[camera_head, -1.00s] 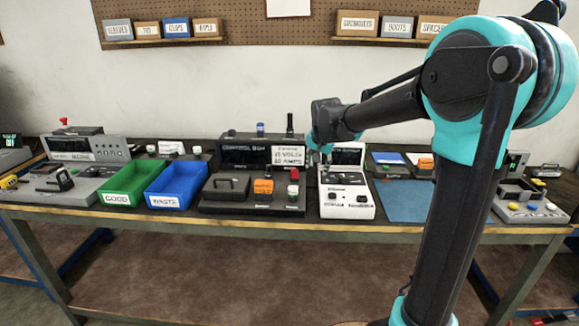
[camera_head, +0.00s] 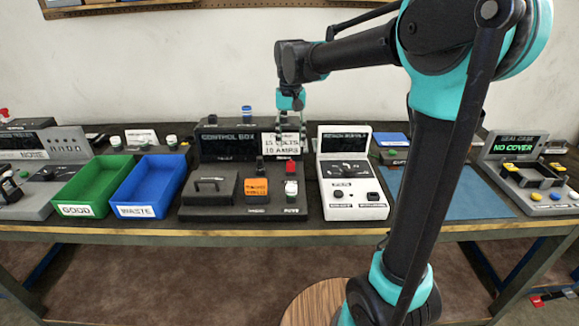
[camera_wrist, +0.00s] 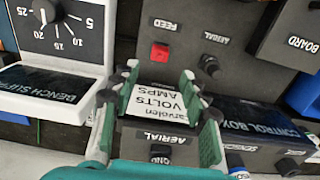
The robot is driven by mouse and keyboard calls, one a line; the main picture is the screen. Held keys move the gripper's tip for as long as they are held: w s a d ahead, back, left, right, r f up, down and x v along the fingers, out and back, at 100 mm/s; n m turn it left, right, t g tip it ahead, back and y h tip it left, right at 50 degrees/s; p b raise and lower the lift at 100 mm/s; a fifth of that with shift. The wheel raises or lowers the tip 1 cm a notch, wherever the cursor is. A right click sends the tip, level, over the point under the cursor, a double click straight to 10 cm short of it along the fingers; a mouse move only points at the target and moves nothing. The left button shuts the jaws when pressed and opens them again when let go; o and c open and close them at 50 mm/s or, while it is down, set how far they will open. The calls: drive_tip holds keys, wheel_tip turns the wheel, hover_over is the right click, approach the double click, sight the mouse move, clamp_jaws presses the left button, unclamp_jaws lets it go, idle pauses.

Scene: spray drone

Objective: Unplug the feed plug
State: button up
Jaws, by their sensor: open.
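The feed plug (camera_wrist: 160,52) is a small red block beside the FEED label on the dark control box base, seated in or resting on it. It also shows in the head view (camera_head: 290,168), at the right of the base. A black aerial plug (camera_wrist: 208,66) stands beside it. My gripper (camera_wrist: 160,76) is open and empty, pointing down above the control box (camera_head: 225,142). Its fingers show either side of the white volts-and-amps card (camera_wrist: 152,103) in the wrist view, apart from the red plug. The head view shows my gripper (camera_head: 290,132) behind and above the plug.
The white bench supply (camera_head: 352,185) stands close to the right. An orange block (camera_head: 256,188) and a white-topped post (camera_head: 291,190) are in front of the plugs. Blue (camera_head: 150,188) and green (camera_head: 85,188) bins stand left. A blue mat (camera_head: 455,197) lies right, mostly clear.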

sight(291, 162)
drive_tip(key=shift+f, duration=0.1)
drive_tip(key=shift+f, duration=4.45)
drive_tip(key=shift+c, duration=0.4)
clamp_jaws()
drive_tip(key=shift+r, duration=0.1)
drive_tip(key=shift+r, duration=2.95)
drive_tip(key=shift+d, duration=0.1)
